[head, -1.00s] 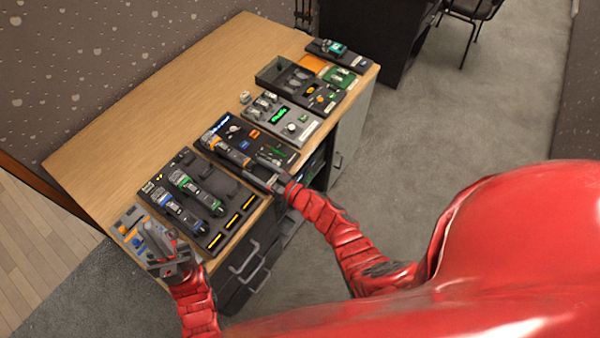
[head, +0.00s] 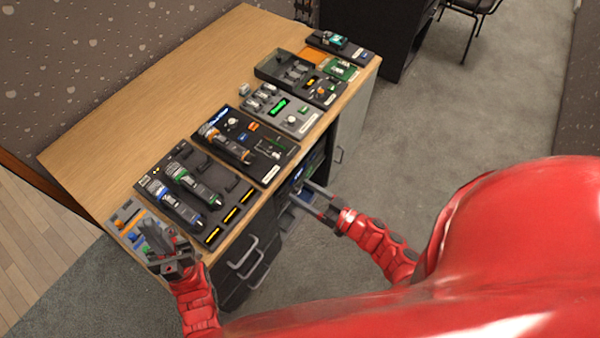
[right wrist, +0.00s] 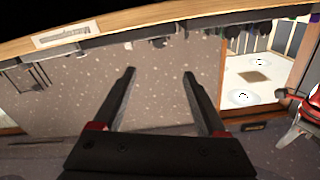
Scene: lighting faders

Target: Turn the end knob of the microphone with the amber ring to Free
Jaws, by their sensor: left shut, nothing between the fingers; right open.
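The microphone with the amber ring (head: 229,147) lies on a dark panel (head: 268,172) near the middle of the desk. Its end knob and the knob's setting are too small to read. Two more microphones, one with a blue ring (head: 176,205) and one with a green ring (head: 194,184), lie on the dark panel to its left. My right gripper (head: 307,197) is open and empty, off the desk's front edge, apart from the microphone. It also shows open in the right wrist view (right wrist: 160,75). My left gripper (head: 151,236) is shut and empty over the panel at the desk's near left end.
Further along the desk (head: 130,130) stand a grey panel with a green display (head: 278,106), a dark tray (head: 268,70) and small devices. Drawer handles (head: 245,258) stick out below the front edge. The back of the desktop is bare.

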